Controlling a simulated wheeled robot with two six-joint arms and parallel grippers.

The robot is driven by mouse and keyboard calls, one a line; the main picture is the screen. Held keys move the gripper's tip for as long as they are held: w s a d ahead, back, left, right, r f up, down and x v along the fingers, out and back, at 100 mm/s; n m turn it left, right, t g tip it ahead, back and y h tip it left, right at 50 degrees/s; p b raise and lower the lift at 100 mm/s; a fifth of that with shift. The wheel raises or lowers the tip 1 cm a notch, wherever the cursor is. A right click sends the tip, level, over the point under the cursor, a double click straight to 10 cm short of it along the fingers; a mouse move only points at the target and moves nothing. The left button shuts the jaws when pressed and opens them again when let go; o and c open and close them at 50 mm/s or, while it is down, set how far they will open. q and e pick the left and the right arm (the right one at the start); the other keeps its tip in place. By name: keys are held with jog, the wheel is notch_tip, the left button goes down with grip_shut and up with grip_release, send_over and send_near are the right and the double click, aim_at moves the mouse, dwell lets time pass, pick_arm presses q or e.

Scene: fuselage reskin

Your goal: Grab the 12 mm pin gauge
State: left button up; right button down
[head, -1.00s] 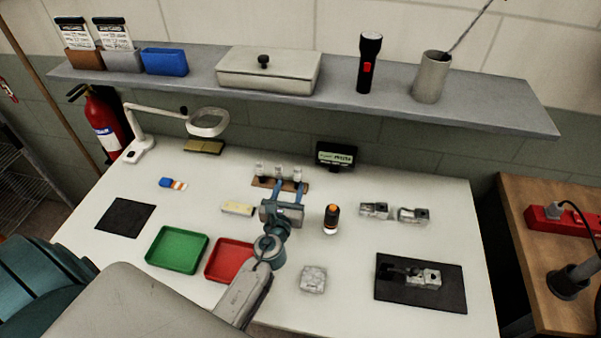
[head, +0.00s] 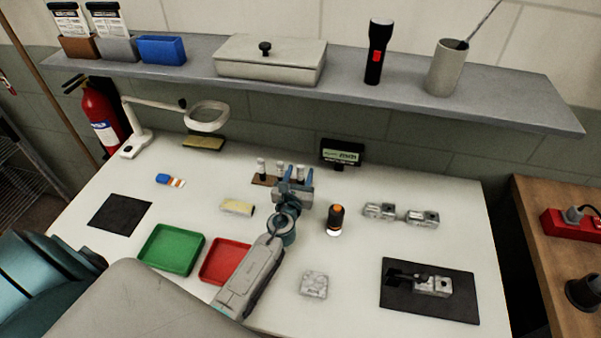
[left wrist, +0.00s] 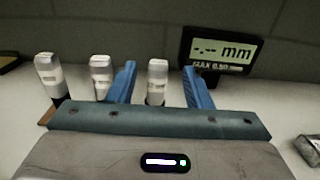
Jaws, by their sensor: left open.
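Three pin gauges with pale labelled tops stand upright in a brown rack (head: 262,180) at the back of the white table. The labels are too small to read, so I cannot tell which is 12 mm. My left gripper (head: 297,174) reaches the rack with its blue fingers open. In the left wrist view, the right pin (left wrist: 157,76) stands between the two fingers, with no finger seen touching it. The middle pin (left wrist: 102,76) is just left of the left finger, and the left pin (left wrist: 48,74) is farther out. The right gripper is not in view.
A display (head: 341,152) stands behind the rack. An orange-topped black cylinder (head: 335,218) and metal blocks (head: 380,211) are to the right. Green (head: 171,250) and red (head: 225,262) trays lie in front. A grey shelf (head: 400,95) overhangs the table's back.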

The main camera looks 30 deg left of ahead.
aim_at(300, 171)
pick_arm(q)
jog(key=x, duration=0.3)
jog(key=shift+w+a, duration=0.2)
jog(key=shift+w, duration=0.15)
jog(key=shift+w+a, duration=0.1)
jog(key=shift+w, duration=0.25)
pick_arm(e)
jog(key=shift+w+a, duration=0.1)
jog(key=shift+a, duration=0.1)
pick_arm(q)
jog(key=shift+s, duration=0.1)
jog(key=shift+c, duration=0.4)
grip_shut()
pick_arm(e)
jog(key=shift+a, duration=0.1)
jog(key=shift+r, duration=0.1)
